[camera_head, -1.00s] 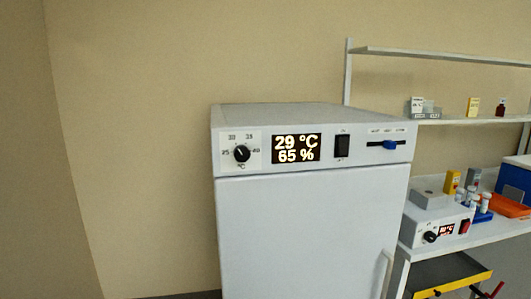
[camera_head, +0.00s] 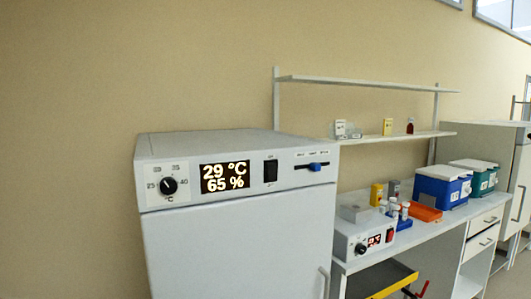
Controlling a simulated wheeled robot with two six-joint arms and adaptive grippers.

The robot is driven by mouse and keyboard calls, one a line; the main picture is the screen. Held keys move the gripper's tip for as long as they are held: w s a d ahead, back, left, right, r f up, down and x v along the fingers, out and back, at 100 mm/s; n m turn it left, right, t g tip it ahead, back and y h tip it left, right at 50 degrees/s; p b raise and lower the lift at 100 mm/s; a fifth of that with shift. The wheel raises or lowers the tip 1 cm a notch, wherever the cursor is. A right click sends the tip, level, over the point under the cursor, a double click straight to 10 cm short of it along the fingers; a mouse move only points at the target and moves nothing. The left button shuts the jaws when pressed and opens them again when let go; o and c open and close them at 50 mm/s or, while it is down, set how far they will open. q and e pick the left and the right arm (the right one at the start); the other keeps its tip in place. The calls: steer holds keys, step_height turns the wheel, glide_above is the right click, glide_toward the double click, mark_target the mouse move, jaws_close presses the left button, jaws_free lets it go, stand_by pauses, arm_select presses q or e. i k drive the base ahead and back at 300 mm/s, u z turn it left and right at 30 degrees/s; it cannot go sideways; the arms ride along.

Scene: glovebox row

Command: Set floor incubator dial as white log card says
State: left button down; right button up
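The floor incubator (camera_head: 235,240) is a tall white cabinet left of centre. Its black dial (camera_head: 169,186) sits at the left of the front panel, with 25, 30, 35 and 40 marked around it. Its display (camera_head: 225,177) reads 29 °C and 65 %. A black rocker switch (camera_head: 270,171) and a blue slider (camera_head: 315,166) are to the right of the display. I cannot make out a white log card in this view. Neither of my grippers is in view.
A bench (camera_head: 410,238) right of the incubator holds a small heater block (camera_head: 362,236) with its own dial and red display, an orange tray (camera_head: 424,212), a blue box (camera_head: 440,188) and a green box (camera_head: 478,177). Wall shelves (camera_head: 370,83) hang above. A yellow cart tray (camera_head: 388,284) stands low in front.

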mark_target(168, 185)
steer(key=z, duration=2.15)
steer(key=k, duration=0.4)
steer(key=u, duration=1.1)
